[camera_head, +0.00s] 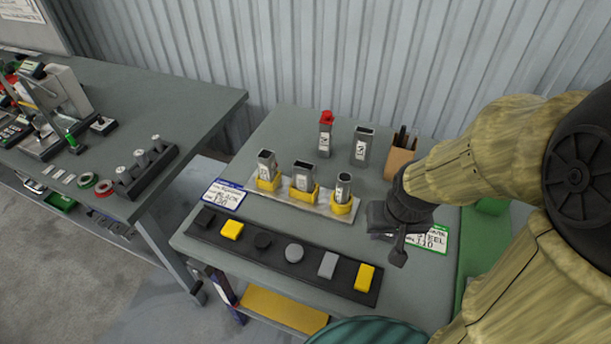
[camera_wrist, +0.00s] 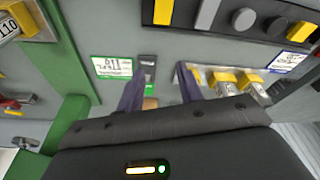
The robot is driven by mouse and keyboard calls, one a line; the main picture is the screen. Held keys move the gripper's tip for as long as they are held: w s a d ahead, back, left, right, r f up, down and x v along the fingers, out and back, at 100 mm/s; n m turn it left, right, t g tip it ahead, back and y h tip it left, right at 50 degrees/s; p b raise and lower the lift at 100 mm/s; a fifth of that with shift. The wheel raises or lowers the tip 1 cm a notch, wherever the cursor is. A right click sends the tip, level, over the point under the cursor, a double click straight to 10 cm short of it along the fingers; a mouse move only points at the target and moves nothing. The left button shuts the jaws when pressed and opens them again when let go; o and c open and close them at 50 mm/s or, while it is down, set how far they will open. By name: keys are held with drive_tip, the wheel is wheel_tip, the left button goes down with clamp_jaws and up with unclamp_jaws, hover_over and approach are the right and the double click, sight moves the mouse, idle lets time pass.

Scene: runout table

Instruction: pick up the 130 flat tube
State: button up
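Three tubes stand in yellow holders on a pale rack (camera_head: 330,207): a square-looking one (camera_head: 266,162), a wider flat-looking one (camera_head: 303,177) and a narrow one (camera_head: 344,188). Behind them stand a red-capped tube (camera_head: 326,137) and a wider open-topped tube (camera_head: 362,148). Their labels are too small to read, so I cannot tell which is the 130 flat tube. My gripper (camera_head: 392,248) hangs right of the rack, above the table near the green-edged card (camera_head: 434,239). In the wrist view my gripper (camera_wrist: 162,82) has its fingers apart, with no tube held between them.
A dark strip (camera_head: 222,239) with several coloured shapes lies along the table's front. A brown pen cup (camera_head: 399,162) stands at the back right. A blue-edged card (camera_head: 224,195) lies left. A second bench (camera_head: 185,105) with tools stands further left.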

drive_tip(key=shift+s, duration=0.1)
drive_tip(key=shift+o, duration=0.6)
drive_tip(key=o, duration=0.4)
drive_tip(key=shift+a, duration=0.15)
drive_tip(key=o, duration=0.4)
drive_tip(key=w+a+f+t, duration=0.1)
drive_tip(key=w+a, duration=0.3)
drive_tip(key=w+a+m+t+b, duration=0.1)
drive_tip(key=w+a+t, duration=0.1)
drive_tip(key=w+a, duration=0.2)
drive_tip(key=w+a+f+t, duration=0.1)
drive_tip(key=w+a+t, duration=0.1)
drive_tip(key=w+a, duration=0.3)
drive_tip(key=shift+a+f+m+y, duration=0.15)
drive_tip(key=shift+a+f+y, duration=0.05)
drive_tip(key=shift+a, duration=0.2)
drive_tip(key=shift+a+f+m+y, duration=0.15)
drive_tip(key=shift+a+y, duration=0.05)
drive_tip(key=shift+a, duration=0.15)
drive_tip(key=shift+o, duration=0.2)
drive_tip(key=m+t+h, duration=0.1)
drive_tip(key=t+h, duration=0.1)
drive_tip(key=t, duration=0.1)
approach(302, 172)
drive_tip(key=s, duration=0.2)
drive_tip(key=s+a+h, duration=0.1)
drive_tip(key=s+a+m+t+h+b, duration=0.1)
drive_tip(key=a+h, duration=0.1)
drive_tip(key=shift+a, duration=0.2)
